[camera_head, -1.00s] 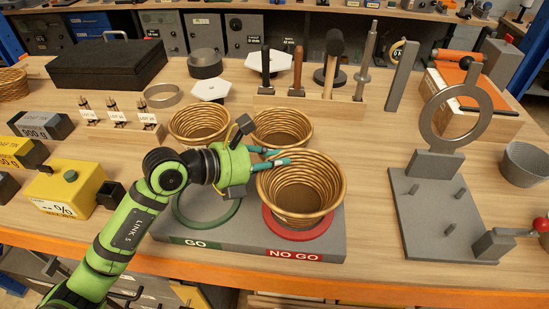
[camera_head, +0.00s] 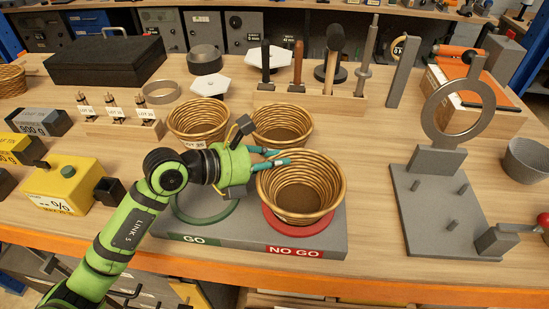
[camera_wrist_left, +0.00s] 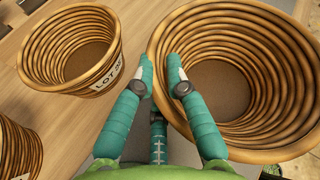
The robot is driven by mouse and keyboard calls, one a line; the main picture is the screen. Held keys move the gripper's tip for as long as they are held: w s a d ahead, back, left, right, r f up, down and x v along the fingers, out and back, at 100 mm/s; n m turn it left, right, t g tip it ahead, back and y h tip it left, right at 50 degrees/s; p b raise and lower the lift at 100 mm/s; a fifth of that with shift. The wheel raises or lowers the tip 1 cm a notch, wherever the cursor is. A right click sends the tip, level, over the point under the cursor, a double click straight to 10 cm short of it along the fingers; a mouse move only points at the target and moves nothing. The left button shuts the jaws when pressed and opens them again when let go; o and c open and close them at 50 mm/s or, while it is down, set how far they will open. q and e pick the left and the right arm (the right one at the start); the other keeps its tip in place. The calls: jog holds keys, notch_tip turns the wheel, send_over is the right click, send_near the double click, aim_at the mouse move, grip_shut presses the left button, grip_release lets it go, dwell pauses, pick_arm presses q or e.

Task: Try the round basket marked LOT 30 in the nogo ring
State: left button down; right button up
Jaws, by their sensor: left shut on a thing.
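A round wicker basket (camera_head: 302,200) is at the red NO GO ring (camera_head: 326,228), upright, its base over or inside the ring; I cannot tell if it bears on the board. The green GO ring (camera_head: 203,216) is empty, partly behind my gripper. Two more baskets stand behind, one at left (camera_head: 198,122) and one in the middle (camera_head: 282,125). My right gripper is not in view.
A grey fixture with an upright ring (camera_head: 410,200) stands right of the gauge board (camera_head: 240,246). A yellow box (camera_head: 65,188) and weights are at left. A tool rack (camera_head: 308,98) stands behind the baskets. Bare table lies between the board and fixture.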

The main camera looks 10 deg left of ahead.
pick_arm(q)
jog(key=c, duration=1.2)
grip_release()
